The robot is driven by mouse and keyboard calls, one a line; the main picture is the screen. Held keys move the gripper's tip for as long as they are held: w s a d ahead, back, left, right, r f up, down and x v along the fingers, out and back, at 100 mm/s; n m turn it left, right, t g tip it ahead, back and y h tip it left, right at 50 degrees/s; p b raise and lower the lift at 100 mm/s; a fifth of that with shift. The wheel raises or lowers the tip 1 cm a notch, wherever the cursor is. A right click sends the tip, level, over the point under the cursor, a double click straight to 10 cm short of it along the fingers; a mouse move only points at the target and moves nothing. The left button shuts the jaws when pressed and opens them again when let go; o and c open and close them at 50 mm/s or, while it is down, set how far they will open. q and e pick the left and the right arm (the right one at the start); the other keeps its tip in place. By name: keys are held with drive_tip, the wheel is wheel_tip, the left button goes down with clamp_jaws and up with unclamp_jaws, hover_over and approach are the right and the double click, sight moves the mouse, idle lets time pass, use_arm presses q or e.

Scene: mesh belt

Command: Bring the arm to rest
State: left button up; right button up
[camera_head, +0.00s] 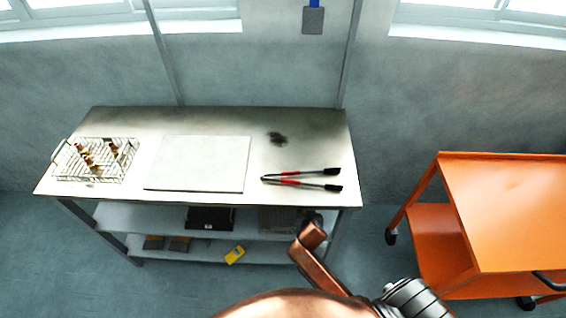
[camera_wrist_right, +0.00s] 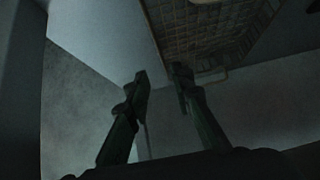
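My right gripper (camera_wrist_right: 161,75) shows in the right wrist view as two dark fingers with a gap between them. It is open and nothing shows between the fingertips. A wire mesh basket (camera_wrist_right: 205,30) is beyond the fingertips at the top of that view, and I cannot tell how far away. In the head view a copper-coloured arm link of mine is at the bottom centre, in front of the table. The right gripper cannot be made out clearly there. My left gripper is in neither view.
A steel table (camera_head: 215,118) holds a wire rack (camera_head: 95,178) with brown items, a white board (camera_head: 198,163) and black-and-red tongs (camera_head: 300,181). Its lower shelves hold a dark tray (camera_head: 210,218) and a yellow item (camera_head: 235,255). An orange cart (camera_head: 505,205) stands at right.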

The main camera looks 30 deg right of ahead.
drive_tip(key=s+a+r+n+g+y, duration=0.2)
drive_tip(key=s+n, duration=0.1)
drive_tip(key=s, duration=1)
drive_tip(key=s+a+r+n+g+y, duration=0.1)
drive_tip(key=s+n+g, duration=0.2)
drive_tip(key=s, duration=1.1)
wheel_tip(320, 180, down, 28)
drive_tip(key=s+a+n+g+y, duration=0.1)
drive_tip(key=s+a, duration=0.1)
drive_tip(key=s, duration=0.1)
drive_tip(key=s+f+g, duration=0.1)
drive_tip(key=s+f, duration=1.7)
drive_tip(key=s, duration=0.1)
drive_tip(key=shift+s+n, duration=0.2)
drive_tip(key=shift+n, duration=0.1)
